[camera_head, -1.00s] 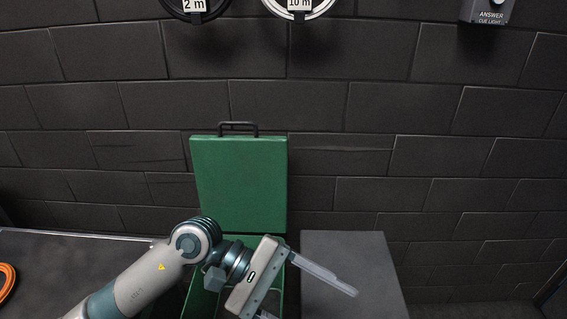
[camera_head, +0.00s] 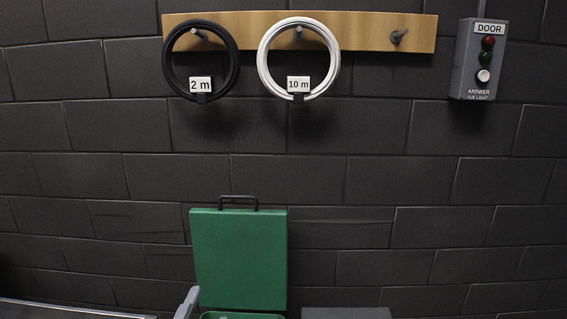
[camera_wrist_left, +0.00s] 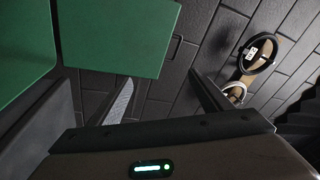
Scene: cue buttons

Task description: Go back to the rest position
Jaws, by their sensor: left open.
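My left gripper (camera_wrist_left: 163,98) is open and empty in the left wrist view, its two fingers well apart against the dark wall. In the head view only one grey finger of it (camera_head: 187,303) shows at the bottom edge, just left of the green case (camera_head: 239,258). The case's lid stands upright with a black handle on top. The case also shows in the left wrist view (camera_wrist_left: 125,32), beyond the fingers. My right gripper is out of view.
A wooden peg board (camera_head: 370,32) on the wall holds a black "2 m" ring (camera_head: 167,65) and a white "10 m" ring (camera_head: 264,65); its right peg is bare. A grey DOOR button box (camera_head: 466,60) hangs at right. Grey surfaces (camera_head: 345,313) flank the case.

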